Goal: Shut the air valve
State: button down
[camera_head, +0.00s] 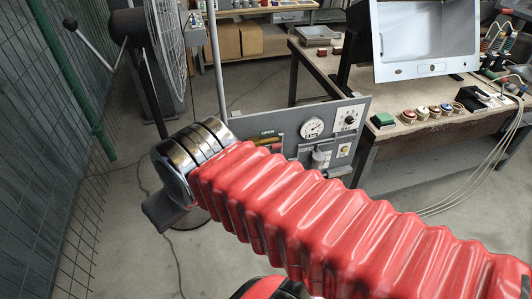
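A grey upright panel (352,112) stands in the middle of the view, at the front left of the workbench. A yellow lever handle (267,141), which looks like the air valve's, lies about level on it, just under a green OPEN label (268,132). My red ribbed arm crosses in front and hides the panel's lower left part and anything below the lever. The arm ends in chrome rings and a dark grey part left of the panel. I see no gripper fingers, so I cannot tell where my gripper is relative to the lever.
The panel also carries a round gauge (312,128), a dial (349,116) and a grey fitting (319,159). A fan (165,45) and wire fence (55,130) stand left. Cables cross the floor.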

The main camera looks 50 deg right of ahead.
aim_at(277, 145)
jog(key=k, duration=0.5)
jog(key=z, duration=1.05)
jog(key=i, duration=1)
jog(key=z, duration=0.05)
jog(key=k, duration=0.9)
jog(key=u, duration=0.05)
